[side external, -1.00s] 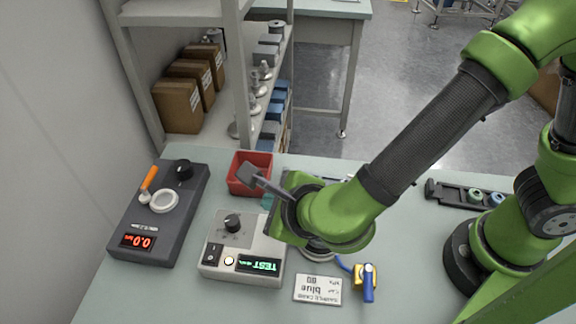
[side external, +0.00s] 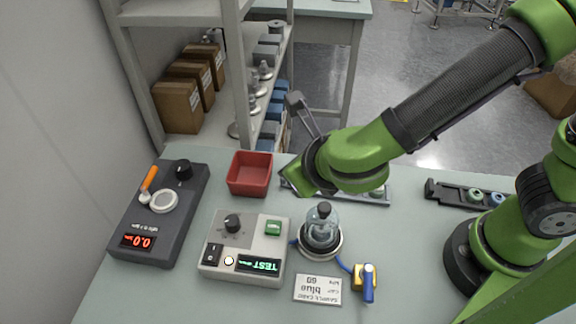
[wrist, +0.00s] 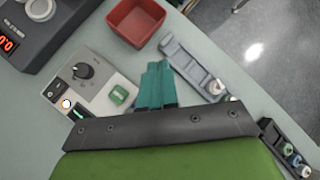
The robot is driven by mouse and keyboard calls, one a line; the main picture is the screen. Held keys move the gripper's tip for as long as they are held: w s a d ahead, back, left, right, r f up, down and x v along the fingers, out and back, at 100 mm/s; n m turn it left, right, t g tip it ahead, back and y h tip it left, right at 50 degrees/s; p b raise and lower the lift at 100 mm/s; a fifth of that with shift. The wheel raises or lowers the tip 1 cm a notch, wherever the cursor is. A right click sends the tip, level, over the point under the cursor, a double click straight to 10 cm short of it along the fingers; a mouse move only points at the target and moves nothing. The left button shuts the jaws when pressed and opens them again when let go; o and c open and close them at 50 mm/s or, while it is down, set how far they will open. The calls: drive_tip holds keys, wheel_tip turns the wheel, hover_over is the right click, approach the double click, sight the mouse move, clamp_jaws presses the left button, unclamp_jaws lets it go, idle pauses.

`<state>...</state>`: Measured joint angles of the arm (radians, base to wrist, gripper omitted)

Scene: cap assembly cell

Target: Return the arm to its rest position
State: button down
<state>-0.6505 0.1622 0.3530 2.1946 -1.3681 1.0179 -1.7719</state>
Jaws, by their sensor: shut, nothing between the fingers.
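My gripper is raised above the bench. In the wrist view its teal fingers (wrist: 157,84) are together with nothing between them, and the bench shows beyond them. In the side external view my wrist hides the fingers. My arm reaches in from the right, with the wrist above the dark rack (side external: 372,198) at the back of the bench.
A glass-domed round fixture (side external: 321,232) stands in front of my wrist. Also on the bench are a test box (side external: 213,262), a dark meter (side external: 150,245), a red bin (side external: 249,188), a sample card (side external: 318,290), a blue-and-yellow part (side external: 368,283) and a second rack (side external: 440,192).

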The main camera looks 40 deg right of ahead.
drive_tip(key=s+d+r+n+y, duration=0.1)
drive_tip(key=s+d+r+n, duration=0.1)
drive_tip(key=d+n, duration=0.4)
drive_tip(key=s+d+r+n+y, duration=0.1)
drive_tip(key=d+r+n, duration=0.3)
drive_tip(key=n, duration=1)
drive_tip(key=s+d+r+n+g+y, duration=0.1)
drive_tip(key=s+d+r+n, duration=0.3)
drive_tip(key=d+n, duration=0.5)
drive_tip(key=shift+d+n+y, duration=0.3)
drive_tip(key=shift+n+y, duration=0.2)
drive_tip(key=shift+n, duration=0.2)
drive_tip(key=shift+r, duration=0.1)
